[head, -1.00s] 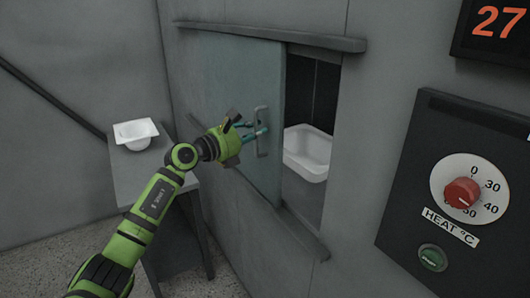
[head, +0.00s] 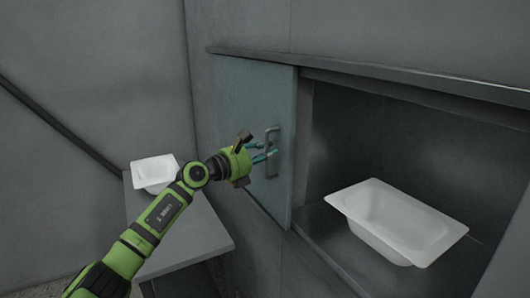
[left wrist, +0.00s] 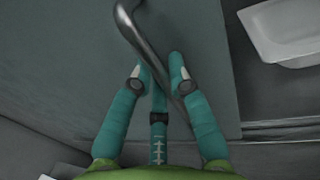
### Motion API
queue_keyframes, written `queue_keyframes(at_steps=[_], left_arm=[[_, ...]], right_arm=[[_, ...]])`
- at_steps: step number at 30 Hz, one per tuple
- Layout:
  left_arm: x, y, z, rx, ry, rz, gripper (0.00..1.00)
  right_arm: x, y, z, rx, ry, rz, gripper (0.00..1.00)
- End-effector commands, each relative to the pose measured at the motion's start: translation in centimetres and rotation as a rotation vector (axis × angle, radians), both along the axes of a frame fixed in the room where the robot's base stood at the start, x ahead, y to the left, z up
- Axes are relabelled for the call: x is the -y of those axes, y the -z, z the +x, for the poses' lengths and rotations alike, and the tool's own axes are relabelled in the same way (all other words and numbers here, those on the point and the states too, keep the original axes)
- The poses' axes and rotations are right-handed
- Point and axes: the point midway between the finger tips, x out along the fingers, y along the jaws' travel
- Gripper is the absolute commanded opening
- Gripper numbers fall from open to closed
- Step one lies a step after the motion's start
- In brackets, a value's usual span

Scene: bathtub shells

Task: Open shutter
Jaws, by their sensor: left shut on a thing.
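The shutter (head: 233,100) is a grey-green sliding panel on the wall, standing to the left of a wide opening. Its metal bar handle (head: 271,137) is near the panel's right edge; the handle also shows in the left wrist view (left wrist: 139,37). My left gripper (head: 268,156) is at the handle, its teal fingers shut around the bar. In the left wrist view the fingers (left wrist: 160,72) lie either side of the handle's lower part. My right gripper is in neither view.
A white tub shell (head: 398,222) sits inside the opening (head: 345,130). Another white tub shell (head: 153,170) stands on a grey table (head: 195,240) at the left. Rails run above (head: 330,68) and below the shutter.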

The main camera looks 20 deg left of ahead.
Motion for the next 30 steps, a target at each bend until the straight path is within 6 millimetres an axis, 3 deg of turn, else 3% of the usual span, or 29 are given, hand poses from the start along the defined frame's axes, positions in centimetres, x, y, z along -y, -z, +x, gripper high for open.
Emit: queue_keyframes(at_steps=[16, 17, 18, 30], left_arm=[[0.02, 0.11, 0.00, -0.003, 0.001, 0.001, 0.00], [0.03, 0.12, 0.00, -0.003, 0.001, 0.001, 0.30], [0.04, 0.13, -0.01, -0.003, 0.001, 0.001, 0.43], [-0.15, 0.19, -0.33, -0.003, 0.001, 0.003, 0.43]], right_arm=[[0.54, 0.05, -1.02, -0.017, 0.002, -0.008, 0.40], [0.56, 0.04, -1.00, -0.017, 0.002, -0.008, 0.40], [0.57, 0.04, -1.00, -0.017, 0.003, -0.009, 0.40], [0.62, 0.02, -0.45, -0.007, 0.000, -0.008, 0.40]])
